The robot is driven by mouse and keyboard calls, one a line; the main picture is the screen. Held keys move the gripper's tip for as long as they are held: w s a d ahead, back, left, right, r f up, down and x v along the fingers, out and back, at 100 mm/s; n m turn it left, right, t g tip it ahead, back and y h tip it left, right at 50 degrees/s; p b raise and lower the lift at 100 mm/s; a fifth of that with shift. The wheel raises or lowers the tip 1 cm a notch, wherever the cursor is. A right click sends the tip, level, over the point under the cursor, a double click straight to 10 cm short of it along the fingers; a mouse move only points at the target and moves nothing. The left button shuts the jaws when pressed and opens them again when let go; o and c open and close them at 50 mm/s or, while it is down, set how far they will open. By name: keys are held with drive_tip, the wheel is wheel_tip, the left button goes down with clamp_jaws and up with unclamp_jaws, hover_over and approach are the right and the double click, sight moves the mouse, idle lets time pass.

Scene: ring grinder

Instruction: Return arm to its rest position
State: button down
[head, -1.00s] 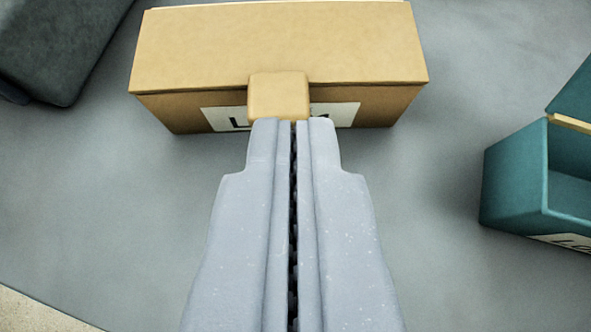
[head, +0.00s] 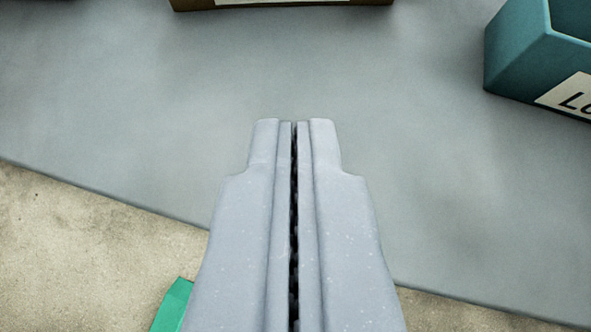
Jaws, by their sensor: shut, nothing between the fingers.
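My gripper (head: 294,122) is in the middle of the head view, its two grey fingers shut together with nothing between them. It is over the bare grey surface, apart from any object. The tan box (head: 190,4) shows only as its lower front edge with part of a white label at the top of the view. The rest of it is out of frame.
A teal open box (head: 517,55) with a white label stands at the upper right. The grey surface (head: 130,110) is clear around my fingertips. Its edge runs across the lower view, with beige floor (head: 70,250) beyond. A green thing (head: 172,308) shows at the bottom left.

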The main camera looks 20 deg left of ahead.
drive_tip(key=shift+s+f, duration=0.1)
drive_tip(key=shift+s, duration=0.15)
drive_tip(key=shift+d, duration=0.1)
drive_tip(key=w+d+r+m+t+h+p, duration=0.1)
drive_tip(key=w+d+r+m+h, duration=0.1)
drive_tip(key=r, duration=0.8)
drive_tip(key=w+d+r+m+h+p, duration=0.1)
drive_tip(key=r+h+p, duration=0.1)
drive_tip(key=r, duration=0.7)
drive_tip(key=s+a+r+t, duration=0.1)
drive_tip(key=a+r, duration=0.2)
drive_tip(key=r, duration=0.6)
drive_tip(key=s+a+r+m+t+p, duration=0.1)
drive_tip(key=a+r, duration=0.3)
drive_tip(key=r, duration=0.5)
drive_tip(key=s+a+r+t, duration=0.2)
drive_tip(key=a+r, duration=0.2)
drive_tip(key=r, duration=0.5)
drive_tip(key=shift+s+p, duration=0.15)
drive_tip(key=shift+p, duration=0.25)
